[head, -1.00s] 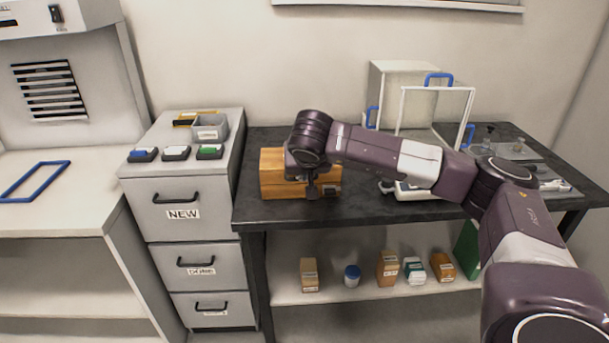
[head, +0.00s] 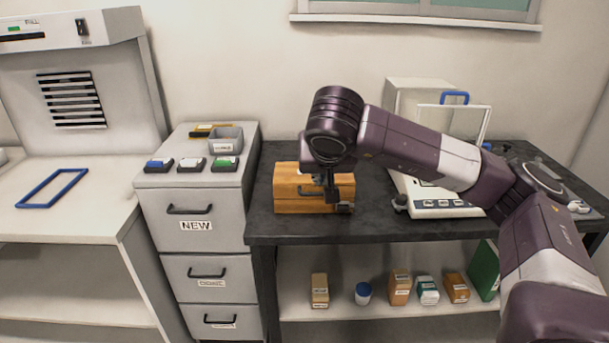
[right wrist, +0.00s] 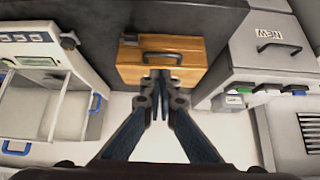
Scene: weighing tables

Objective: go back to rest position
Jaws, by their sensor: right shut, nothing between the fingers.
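My right arm comes in from the right in the head view. Its gripper (head: 332,192) is in front of the wooden box (head: 290,189) with a dark handle, on the black table (head: 375,232). In the right wrist view, the fingers of my right gripper (right wrist: 160,118) are together with nothing between them. The wooden box (right wrist: 190,52) lies beyond the fingertips there, with its handle close to them. I cannot tell how wide any gap to the box is. My left gripper does not show.
A balance (head: 440,206) with a glass shield stands right of the box, partly behind my arm. A grey drawer cabinet (head: 200,234) labelled NEW stands left of the table. A blue frame (head: 52,188) lies far left.

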